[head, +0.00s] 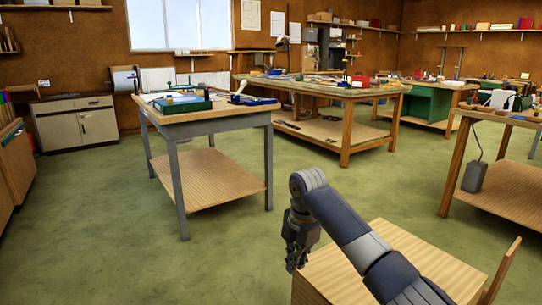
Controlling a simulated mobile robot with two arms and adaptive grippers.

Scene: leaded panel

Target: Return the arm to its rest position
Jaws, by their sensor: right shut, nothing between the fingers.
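My right arm reaches in from the bottom right of the head view. Its gripper (294,262) points downward, shut and empty, beside the left edge of a low wooden surface (430,262). It is apart from the worktables further back. My left gripper is not in view.
A grey-legged worktable (185,122) with a green tray (182,104) stands at centre left. A large wooden bench (345,92) holding many items is behind it. Another wooden table (510,118) is at the right. Green floor (120,240) is clear at the left.

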